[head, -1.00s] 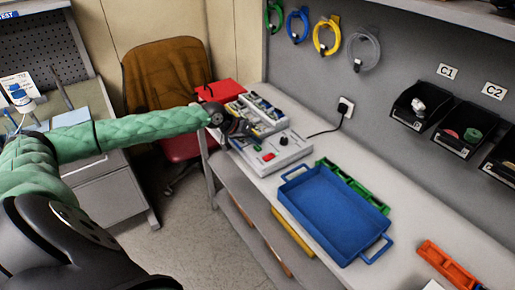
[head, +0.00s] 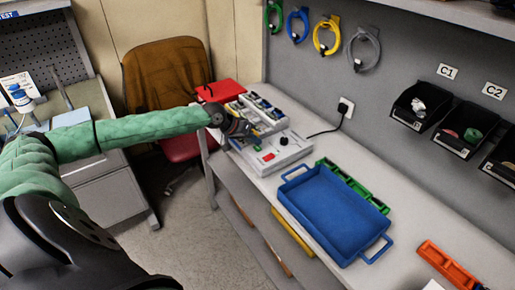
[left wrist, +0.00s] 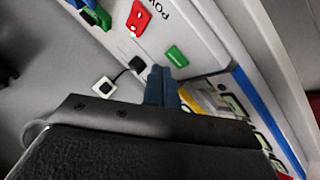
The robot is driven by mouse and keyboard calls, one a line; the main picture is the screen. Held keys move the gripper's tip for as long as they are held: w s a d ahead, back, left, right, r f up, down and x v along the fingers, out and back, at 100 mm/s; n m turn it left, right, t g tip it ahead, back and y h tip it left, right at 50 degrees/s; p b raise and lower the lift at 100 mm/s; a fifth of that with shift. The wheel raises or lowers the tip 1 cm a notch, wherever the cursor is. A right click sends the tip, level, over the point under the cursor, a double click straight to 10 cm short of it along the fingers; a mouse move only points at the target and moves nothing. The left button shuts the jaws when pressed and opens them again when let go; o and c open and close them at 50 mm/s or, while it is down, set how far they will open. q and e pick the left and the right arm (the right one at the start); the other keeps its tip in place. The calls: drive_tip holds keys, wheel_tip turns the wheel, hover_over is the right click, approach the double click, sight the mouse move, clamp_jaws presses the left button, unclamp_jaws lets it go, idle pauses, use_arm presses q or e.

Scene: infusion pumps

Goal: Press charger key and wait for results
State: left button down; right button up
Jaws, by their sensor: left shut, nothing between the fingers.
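The charger (head: 287,156) is a pale grey box on the bench, with a red key (head: 268,156) and a dark round knob (head: 284,141) on top. My left gripper (head: 246,138) is over the charger's near left part. In the left wrist view its narrow dark blue fingers (left wrist: 162,86) are shut and empty. Their tips are close beside a green key (left wrist: 177,56) on the charger's white face; I cannot tell whether they touch it. The red key also shows there (left wrist: 138,17), near partly cut-off lettering. My right gripper is not in view.
A blue tray (head: 298,180) stands right of the charger, with a green bin (head: 372,195) behind it. Battery-like packs (head: 262,110) sit behind the gripper. A black cable runs to the wall socket (head: 345,107). A brown chair (head: 165,75) stands left of the bench.

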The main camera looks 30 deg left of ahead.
use_arm(q)
drive_tip(key=shift+f, duration=0.3)
drive_tip(key=shift+f, duration=0.3)
idle(0.7)
drive_tip(key=shift+f, duration=0.2)
idle(0.4)
drive_tip(key=shift+p, duration=0.3)
drive_tip(key=shift+r+p, duration=0.75)
drive_tip(key=shift+r, duration=0.1)
drive_tip(key=shift+r+p, duration=2)
drive_tip(key=shift+r, duration=0.5)
